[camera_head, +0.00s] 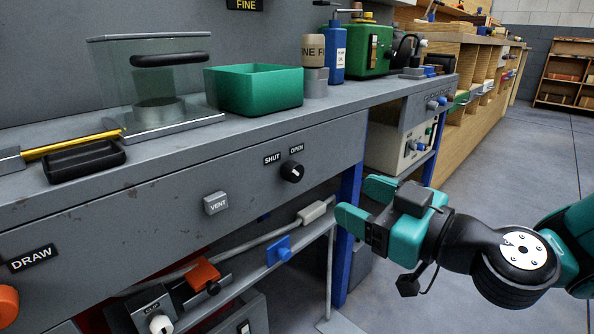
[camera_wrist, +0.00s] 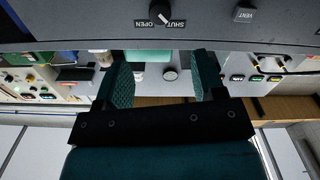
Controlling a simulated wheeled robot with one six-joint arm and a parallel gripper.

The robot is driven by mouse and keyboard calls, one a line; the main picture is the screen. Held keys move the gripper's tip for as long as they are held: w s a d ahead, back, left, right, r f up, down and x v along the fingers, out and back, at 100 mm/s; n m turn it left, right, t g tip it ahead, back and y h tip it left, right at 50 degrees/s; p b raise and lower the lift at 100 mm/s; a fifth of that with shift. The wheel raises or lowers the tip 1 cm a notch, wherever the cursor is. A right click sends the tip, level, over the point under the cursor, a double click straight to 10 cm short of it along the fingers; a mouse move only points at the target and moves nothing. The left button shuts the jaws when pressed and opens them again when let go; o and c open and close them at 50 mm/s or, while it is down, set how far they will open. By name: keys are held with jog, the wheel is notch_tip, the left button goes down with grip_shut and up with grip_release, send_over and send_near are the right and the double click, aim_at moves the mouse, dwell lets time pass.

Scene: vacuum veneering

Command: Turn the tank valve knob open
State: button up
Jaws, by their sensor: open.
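The tank valve knob (camera_head: 292,172) is a small black round knob on the grey front panel of the bench. A SHUT label (camera_head: 272,158) is at its upper left and an OPEN label (camera_head: 297,149) just above it. In the wrist view the scene is upside down; the knob (camera_wrist: 157,13) is at the top, beyond my open fingers (camera_wrist: 160,72).
A grey VENT button (camera_head: 215,203) is left of the knob. A blue bench leg (camera_head: 348,200) stands behind my gripper. Open floor lies to the right.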

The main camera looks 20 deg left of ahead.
aim_at(297, 173)
jog(key=p+x, duration=0.1)
jog(key=x, duration=1.2)
jog(key=shift+s+p, duration=0.1)
jog(key=shift+p, duration=0.3)
jog(key=c, duration=0.9)
